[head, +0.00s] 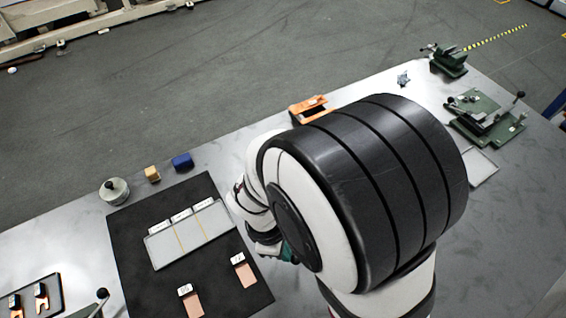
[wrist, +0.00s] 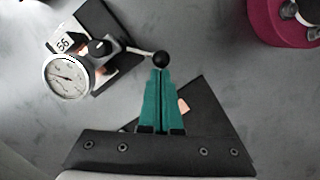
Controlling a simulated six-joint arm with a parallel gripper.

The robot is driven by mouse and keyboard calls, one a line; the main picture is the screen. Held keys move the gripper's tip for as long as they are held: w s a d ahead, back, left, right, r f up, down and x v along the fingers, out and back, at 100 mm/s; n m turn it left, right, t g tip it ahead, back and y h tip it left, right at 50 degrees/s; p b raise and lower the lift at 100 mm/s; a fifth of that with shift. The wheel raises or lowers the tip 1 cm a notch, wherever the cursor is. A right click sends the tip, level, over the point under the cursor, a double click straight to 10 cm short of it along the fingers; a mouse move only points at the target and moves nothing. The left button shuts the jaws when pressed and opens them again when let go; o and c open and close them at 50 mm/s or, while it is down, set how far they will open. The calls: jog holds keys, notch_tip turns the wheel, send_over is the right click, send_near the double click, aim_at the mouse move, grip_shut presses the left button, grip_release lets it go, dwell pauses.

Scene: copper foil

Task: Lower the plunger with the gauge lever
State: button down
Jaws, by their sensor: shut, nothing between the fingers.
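The gauge (wrist: 68,76) has a round white dial and shows at the upper left of the wrist view, beside a dark stand with a label reading 56. Its lever (wrist: 140,51) runs right from the stand and ends in a black ball knob (wrist: 162,59). My gripper (wrist: 161,72) has teal fingers, shut and empty, with the tips at or just below the knob. I cannot tell whether they touch it. The plunger is not clearly visible. In the head view my arm hides the gauge, and only a bit of my gripper (head: 288,252) shows.
A magenta round object (wrist: 282,22) stands at the upper right of the wrist view. In the head view a black mat (head: 125,235) holds a divided tray (head: 160,254) and two copper pieces. Green fixtures (head: 488,125) stand at the right. Bare table lies right of my arm.

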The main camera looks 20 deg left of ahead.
jog(key=a+r, duration=0.6)
jog(key=r, duration=0.5)
jog(key=shift+r, duration=0.2)
